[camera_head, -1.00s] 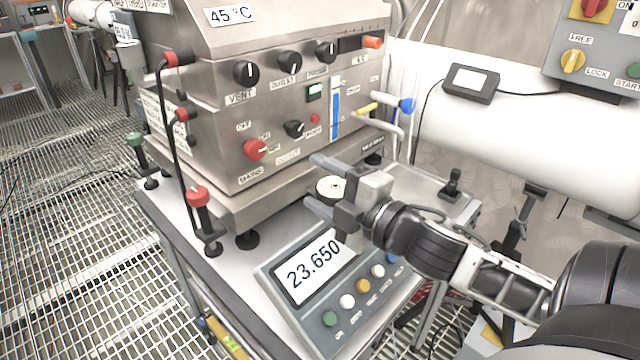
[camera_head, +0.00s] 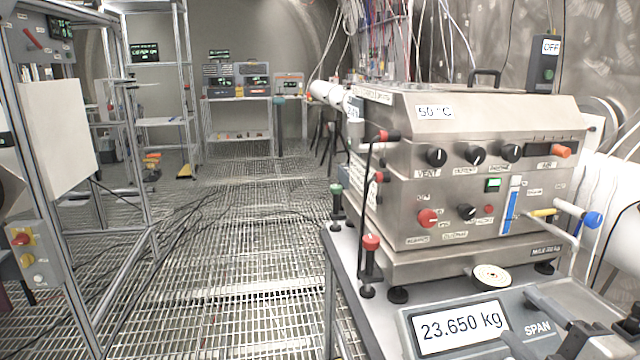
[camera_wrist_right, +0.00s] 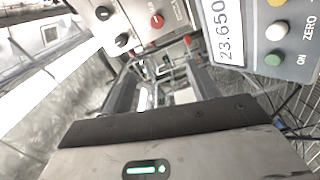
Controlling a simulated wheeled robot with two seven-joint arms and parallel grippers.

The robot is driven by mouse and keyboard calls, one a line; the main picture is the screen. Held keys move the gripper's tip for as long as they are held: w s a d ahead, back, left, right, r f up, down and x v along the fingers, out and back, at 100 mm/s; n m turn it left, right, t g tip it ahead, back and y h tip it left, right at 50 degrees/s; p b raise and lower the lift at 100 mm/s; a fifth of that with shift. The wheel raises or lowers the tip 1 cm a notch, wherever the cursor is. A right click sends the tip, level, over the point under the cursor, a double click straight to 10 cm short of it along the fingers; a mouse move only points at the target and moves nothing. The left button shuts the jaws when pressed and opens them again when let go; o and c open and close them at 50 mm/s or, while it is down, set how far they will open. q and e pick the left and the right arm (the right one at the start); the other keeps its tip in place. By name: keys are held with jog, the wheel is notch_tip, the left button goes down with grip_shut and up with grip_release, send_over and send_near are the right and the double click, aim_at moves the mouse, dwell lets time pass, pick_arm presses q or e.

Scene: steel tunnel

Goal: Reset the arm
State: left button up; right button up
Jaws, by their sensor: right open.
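My right gripper (camera_head: 532,322) is at the lower right of the head view, over the grey scale unit. Its two dark fingers are apart with nothing seen between them. In the wrist view the fingers (camera_wrist_right: 160,85) also stand apart. A round pale disc (camera_head: 491,277) sits behind the scale's display, in front of the steel machine, clear of the fingers. The display (camera_head: 460,325) reads 23.650 kg. The rest of my right arm is mostly cut off by the frame edge. My left gripper is not in view.
The steel machine (camera_head: 470,160), with knobs, a 50 °C label and a blue-ended lever (camera_head: 592,220), stands close behind my right gripper. A red-topped post (camera_head: 370,262) stands at the bench's left. Open grating floor (camera_head: 235,250) lies left, beside a metal frame (camera_head: 60,190).

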jog(key=s+a+f+m+g+h, duration=0.15)
jog(key=f+m, duration=0.25)
jog(key=f, duration=0.5)
jog(key=s+a+f+m+g, duration=0.3)
jog(key=f+m, duration=0.2)
jog(key=f, duration=0.4)
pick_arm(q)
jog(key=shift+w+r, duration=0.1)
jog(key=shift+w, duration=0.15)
pick_arm(e)
jog(key=s+a+f+m+g+y, duration=0.2)
jog(key=s+a+f+m, duration=0.3)
jog(key=a+f, duration=0.5)
jog(key=shift+s+a+m+g, duration=0.3)
jog(key=shift+s+a+g, duration=0.2)
jog(key=shift+s, duration=0.3)
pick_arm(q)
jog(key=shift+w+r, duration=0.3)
pick_arm(e)
jog(key=shift+r, duration=0.1)
